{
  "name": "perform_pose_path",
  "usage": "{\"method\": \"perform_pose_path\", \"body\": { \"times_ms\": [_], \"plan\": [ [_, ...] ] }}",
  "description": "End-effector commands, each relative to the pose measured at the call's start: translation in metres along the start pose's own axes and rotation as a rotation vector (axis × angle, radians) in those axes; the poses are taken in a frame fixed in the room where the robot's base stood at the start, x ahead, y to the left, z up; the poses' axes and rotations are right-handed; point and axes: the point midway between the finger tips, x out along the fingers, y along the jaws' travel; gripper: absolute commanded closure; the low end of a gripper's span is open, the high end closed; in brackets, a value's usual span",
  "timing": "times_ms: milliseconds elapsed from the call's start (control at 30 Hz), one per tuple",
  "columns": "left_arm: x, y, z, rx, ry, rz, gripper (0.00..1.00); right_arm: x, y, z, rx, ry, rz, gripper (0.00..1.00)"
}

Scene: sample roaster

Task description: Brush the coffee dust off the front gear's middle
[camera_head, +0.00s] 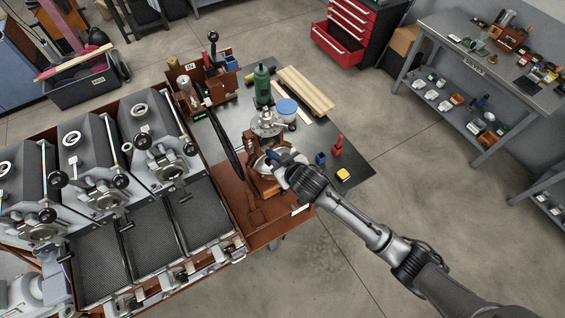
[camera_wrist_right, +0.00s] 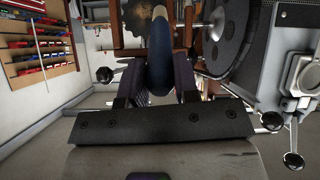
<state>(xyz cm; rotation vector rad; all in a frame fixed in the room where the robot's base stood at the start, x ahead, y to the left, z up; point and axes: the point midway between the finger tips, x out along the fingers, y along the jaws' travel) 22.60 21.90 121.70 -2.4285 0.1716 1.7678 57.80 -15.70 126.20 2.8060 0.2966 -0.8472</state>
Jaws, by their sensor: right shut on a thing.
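My right gripper (camera_head: 286,166) reaches in from the right to the brown machine stand (camera_head: 253,190) at the table's front part. In the right wrist view, my right gripper (camera_wrist_right: 159,88) is shut on a dark blue brush handle (camera_wrist_right: 158,62). A pale tip (camera_wrist_right: 160,12) shows at the handle's far end. Behind it is a brownish toothed shape (camera_wrist_right: 130,78), perhaps the front gear; the brush and fingers cover part of it. Its middle and any dust cannot be made out. Whether the brush touches it cannot be told. My left gripper is out of view.
A large dark drum plate (camera_wrist_right: 227,45) stands close on the right. On the dark table are a green bottle (camera_head: 262,85), a blue-lidded tub (camera_head: 286,108), wooden boards (camera_head: 307,92), and small blue, red and yellow items. Roasters with mesh trays (camera_head: 152,236) fill the left.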

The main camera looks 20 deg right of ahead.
Motion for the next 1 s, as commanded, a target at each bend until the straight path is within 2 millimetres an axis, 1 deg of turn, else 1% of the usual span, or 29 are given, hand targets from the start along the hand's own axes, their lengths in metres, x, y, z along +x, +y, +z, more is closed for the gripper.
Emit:
{"method": "perform_pose_path", "body": {
  "times_ms": [267, 467, 600, 867, 1000],
  "plan": [
    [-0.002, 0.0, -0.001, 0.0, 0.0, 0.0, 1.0, 0.0, 0.004, -0.001, 0.0, 0.0, 0.001, 0.95],
    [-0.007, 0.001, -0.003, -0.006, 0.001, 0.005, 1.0, -0.001, 0.016, 0.001, 0.0, 0.0, 0.0, 0.95],
    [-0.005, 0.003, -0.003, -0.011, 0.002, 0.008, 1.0, -0.001, 0.026, 0.004, 0.0, 0.0, 0.001, 0.95],
    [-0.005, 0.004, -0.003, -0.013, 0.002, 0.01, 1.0, -0.001, 0.034, 0.005, 0.0, 0.001, 0.0, 0.95],
    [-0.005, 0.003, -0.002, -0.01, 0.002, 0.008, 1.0, -0.001, 0.043, 0.007, 0.0, 0.001, 0.001, 0.95]
  ]
}}
